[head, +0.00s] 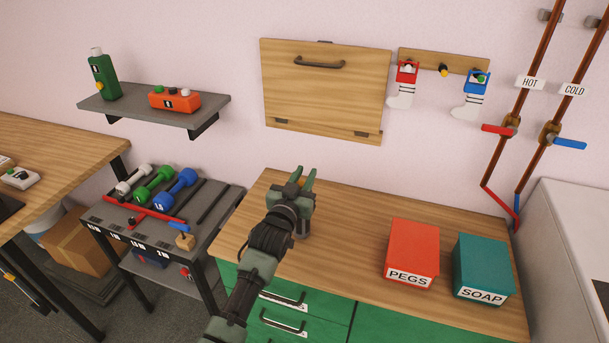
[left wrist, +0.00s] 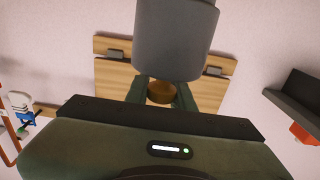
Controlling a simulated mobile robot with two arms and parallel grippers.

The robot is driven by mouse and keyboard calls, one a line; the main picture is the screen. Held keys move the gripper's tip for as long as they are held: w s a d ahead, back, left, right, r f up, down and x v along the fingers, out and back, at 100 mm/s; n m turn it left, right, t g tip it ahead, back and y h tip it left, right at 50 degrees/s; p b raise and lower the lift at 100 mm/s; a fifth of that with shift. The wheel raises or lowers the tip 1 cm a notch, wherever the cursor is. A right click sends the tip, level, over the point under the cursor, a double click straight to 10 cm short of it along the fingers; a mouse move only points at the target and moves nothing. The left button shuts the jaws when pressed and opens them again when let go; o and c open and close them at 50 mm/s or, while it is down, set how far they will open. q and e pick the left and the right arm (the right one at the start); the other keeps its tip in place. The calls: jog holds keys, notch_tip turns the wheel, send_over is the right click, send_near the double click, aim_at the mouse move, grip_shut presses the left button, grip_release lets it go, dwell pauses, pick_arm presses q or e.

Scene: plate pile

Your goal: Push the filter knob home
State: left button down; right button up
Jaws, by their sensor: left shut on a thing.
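I cannot tell whether this is the filter knob. A grey cylinder (left wrist: 177,38) hides the finger ends in the left wrist view; I cannot tell what it belongs to. No other filter knob is identifiable. My right gripper is not in view.
A red PEGS box (head: 412,252) and teal SOAP box (head: 483,267) stand at the counter's right. The wooden panel (head: 325,90) hangs behind. A grey shelf (head: 205,112) is at left. HOT and COLD pipes with red (head: 497,130) and blue (head: 570,144) handles are at right.

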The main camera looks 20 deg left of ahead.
pick_arm(q)
jog(key=shift+f, duration=0.45)
jog(key=c, duration=1.2)
grip_release()
jog(key=shift+o, duration=0.2)
jog(key=shift+w, duration=0.1)
jog(key=shift+r, duration=0.1)
jog(key=s+b, duration=0.1)
jog(key=s, duration=0.7)
jog(key=shift+a+b, duration=0.15)
jog(key=shift+b, duration=0.15)
